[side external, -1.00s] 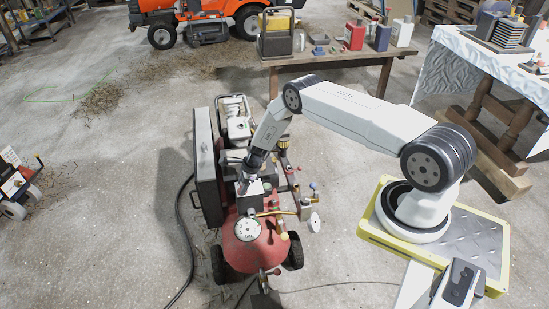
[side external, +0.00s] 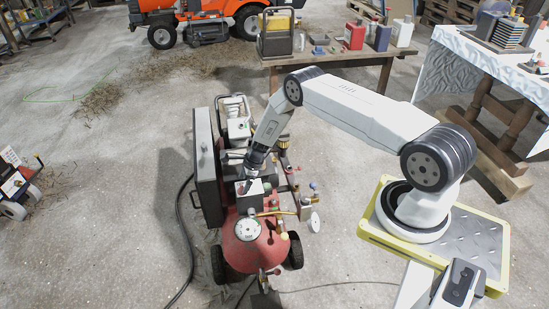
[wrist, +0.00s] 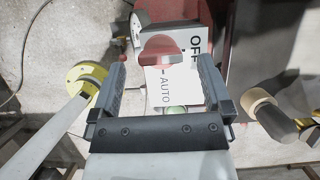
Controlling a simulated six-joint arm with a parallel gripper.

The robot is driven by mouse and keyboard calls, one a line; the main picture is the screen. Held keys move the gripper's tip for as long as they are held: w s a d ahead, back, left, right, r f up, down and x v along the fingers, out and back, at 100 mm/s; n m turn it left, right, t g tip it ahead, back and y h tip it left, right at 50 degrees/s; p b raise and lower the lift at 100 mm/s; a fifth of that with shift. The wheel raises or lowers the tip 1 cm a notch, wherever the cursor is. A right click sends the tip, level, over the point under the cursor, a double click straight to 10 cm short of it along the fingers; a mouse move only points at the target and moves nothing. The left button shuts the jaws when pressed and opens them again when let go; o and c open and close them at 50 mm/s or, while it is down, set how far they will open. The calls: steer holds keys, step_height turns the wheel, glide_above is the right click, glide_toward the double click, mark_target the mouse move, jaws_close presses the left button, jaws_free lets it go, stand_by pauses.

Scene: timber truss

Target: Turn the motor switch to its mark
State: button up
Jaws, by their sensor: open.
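The motor switch (wrist: 166,47) is a red knob in the wrist view, above a white label plate (wrist: 168,88) with "OFF" and "AUTO" printed on it. A short dark mark stands beside "AUTO". The knob's exact pointing direction is hard to read. My gripper (wrist: 162,64) is open, one finger on each side of the plate, with the knob between and slightly beyond the fingertips. No contact with the knob is visible. In the side view my gripper (side external: 247,181) is over the grey switch box (side external: 254,194) on the red compressor; the knob is too small to make out there.
The compressor's red tank (side external: 245,249) has a round dial (side external: 247,229) and brass fittings near my gripper. A grey guard panel (side external: 206,165) stands left of it.

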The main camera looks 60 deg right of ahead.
steer(key=v, duration=0.6)
steer(key=shift+s, duration=0.1)
steer(key=shift+r, duration=0.1)
stand_by(0.4)
steer(key=s+a+r+n+g+h, duration=0.1)
steer(key=s+a+r+n, duration=0.2)
steer(key=a+r+n, duration=0.45)
steer(key=s+a+r+n+h, duration=0.1)
steer(key=s+a+r+n, duration=0.3)
steer(key=r, duration=0.7)
steer(key=s+a+r+n, duration=0.2)
steer(key=s+r+n, duration=0.3)
steer(key=s+n, duration=0.2)
steer(key=s+a+r+n+h, duration=0.1)
steer(key=s+a+r+n, duration=0.1)
steer(key=s+r+n, duration=0.3)
steer(key=shift+s+n+t, duration=0.3)
steer(key=shift+s+n, duration=1.15)
steer(key=shift+n, duration=0.2)
